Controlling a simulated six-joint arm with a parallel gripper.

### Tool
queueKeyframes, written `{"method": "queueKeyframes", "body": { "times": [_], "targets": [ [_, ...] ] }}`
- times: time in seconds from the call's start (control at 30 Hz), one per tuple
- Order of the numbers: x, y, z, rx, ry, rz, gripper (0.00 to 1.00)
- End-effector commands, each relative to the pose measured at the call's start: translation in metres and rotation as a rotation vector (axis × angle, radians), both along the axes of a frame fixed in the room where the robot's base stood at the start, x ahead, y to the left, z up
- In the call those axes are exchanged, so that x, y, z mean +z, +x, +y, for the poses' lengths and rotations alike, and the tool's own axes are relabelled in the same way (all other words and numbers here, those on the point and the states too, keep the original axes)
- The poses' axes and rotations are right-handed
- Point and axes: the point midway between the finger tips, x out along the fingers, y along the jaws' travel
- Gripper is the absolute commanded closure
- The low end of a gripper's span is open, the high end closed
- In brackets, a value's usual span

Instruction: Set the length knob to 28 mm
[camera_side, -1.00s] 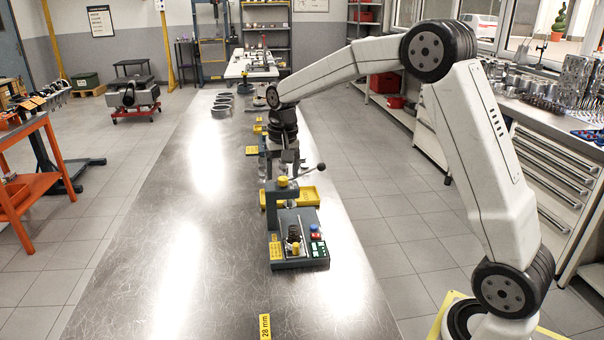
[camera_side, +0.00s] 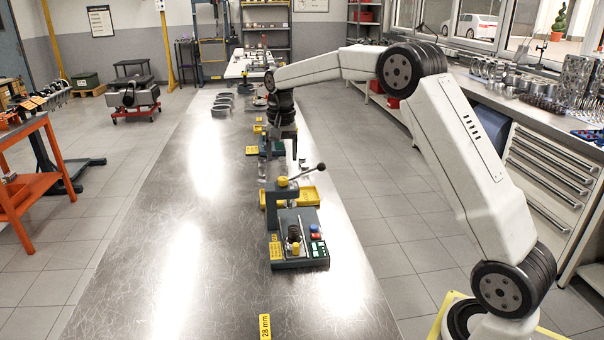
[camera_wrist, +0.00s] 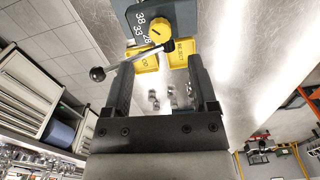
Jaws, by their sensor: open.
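The yellow length knob (camera_wrist: 160,34) sits on a dark grey housing with white numbers 38, 33 and 28 beside it in the wrist view; its small dark mark is too small to read against them. In the side view the yellow knob (camera_side: 282,181) tops the grey fixture (camera_side: 272,208). My gripper (camera_side: 282,154) is above and behind the fixture, apart from the knob. In the wrist view my gripper (camera_wrist: 160,75) has its fingers wide apart with nothing between them, and the knob lies beyond the fingertips. A yellow "28 mm" label (camera_side: 265,326) lies at the table's near end.
A lever with a black ball end (camera_wrist: 97,74) sticks out from the fixture beside the knob. A yellow tray (camera_side: 305,195) stands behind the fixture's base. Several metal rings (camera_side: 222,105) stand at the far end of the steel table.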

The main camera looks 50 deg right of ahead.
Motion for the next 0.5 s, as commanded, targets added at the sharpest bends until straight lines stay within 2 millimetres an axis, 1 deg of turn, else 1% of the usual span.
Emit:
{"method": "queueKeyframes", "body": {
  "times": [0.3, 0.5],
  "targets": [
    [-0.039, -0.001, 0.000, 0.001, 0.000, 0.003, 0.26],
    [-0.058, -0.001, 0.000, 0.000, 0.000, 0.003, 0.26]
  ]
}}
